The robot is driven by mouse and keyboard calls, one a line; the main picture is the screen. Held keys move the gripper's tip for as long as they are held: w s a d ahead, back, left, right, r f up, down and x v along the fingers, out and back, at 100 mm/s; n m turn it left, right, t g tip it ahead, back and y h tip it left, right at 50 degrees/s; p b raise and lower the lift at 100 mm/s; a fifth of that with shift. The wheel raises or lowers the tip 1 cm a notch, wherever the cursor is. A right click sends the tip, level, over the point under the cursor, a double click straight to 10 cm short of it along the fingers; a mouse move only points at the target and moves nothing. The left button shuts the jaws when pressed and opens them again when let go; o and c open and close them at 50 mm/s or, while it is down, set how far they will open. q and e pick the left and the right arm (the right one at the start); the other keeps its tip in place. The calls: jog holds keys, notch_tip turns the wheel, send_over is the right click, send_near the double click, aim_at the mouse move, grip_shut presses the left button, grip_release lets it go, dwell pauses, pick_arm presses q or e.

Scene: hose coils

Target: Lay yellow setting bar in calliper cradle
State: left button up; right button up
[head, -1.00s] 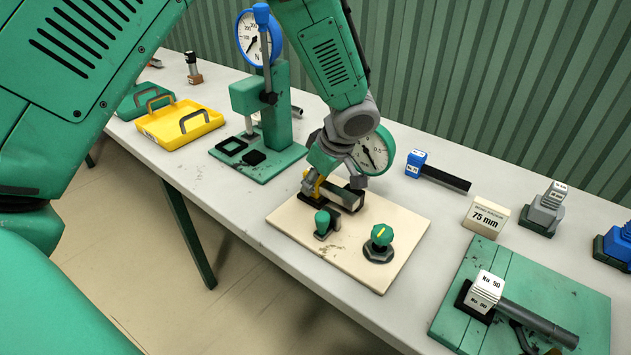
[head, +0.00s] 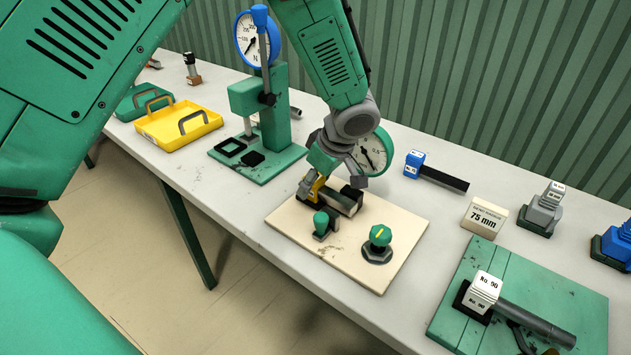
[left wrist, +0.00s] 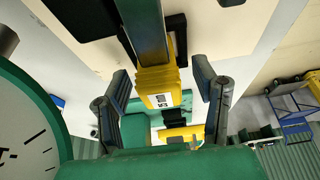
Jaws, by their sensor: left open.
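The setting bar, a grey bar with a yellow end block (head: 317,187), lies low over the beige calliper base (head: 290,222). Black cradle blocks (head: 351,193) show beside it; whether it is fully seated I cannot tell. In the left wrist view the bar's yellow end (left wrist: 158,85) carries a white label and sits between my fingers. My left gripper (head: 331,180) is open around that end, with a gap on both sides in the left wrist view (left wrist: 163,92). The calliper's dial (head: 371,152) stands just behind. My right gripper is not in view.
Green knobs (head: 380,238) stand at the base's front. A 75 mm block (head: 484,217) and a blue-headed gauge (head: 416,163) lie to the right. A green board (head: 560,290) is front right. The green press stand (head: 277,110) and yellow tray (head: 180,125) are left.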

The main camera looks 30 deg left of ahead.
aim_at(326, 189)
pick_arm(q)
jog(key=shift+p+v, duration=2.4)
jog(key=shift+v, duration=1.45)
jog(key=shift+r, duration=0.2)
jog(key=v, duration=1.1)
jog(key=shift+d+r, duration=0.2)
jog(key=shift+d, duration=0.05)
jog(key=shift+f, duration=0.1)
